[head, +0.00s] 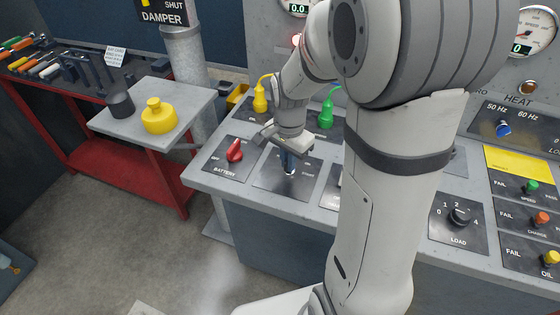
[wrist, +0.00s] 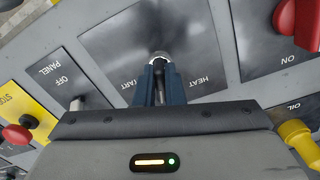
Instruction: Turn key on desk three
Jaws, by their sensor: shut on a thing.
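The key (wrist: 160,64) stands in a round silver switch on a dark plate (wrist: 205,45) marked START and HEAT in the wrist view. My gripper (wrist: 159,82) has its two blue fingers closed around the key, which they mostly hide. In the head view my gripper (head: 289,168) points down onto the same plate (head: 270,180), near the desk's front left edge. The key itself is too small and covered to make out there. I cannot tell its exact angle. No number for the desk is readable.
A red battery knob (head: 235,149) sits just left of my gripper. Yellow (head: 260,95) and green (head: 326,108) handles stand behind it. A PANEL OFF switch (wrist: 77,103) is beside the key plate. My arm hides the desk's middle. A load knob (head: 460,216) is to the right.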

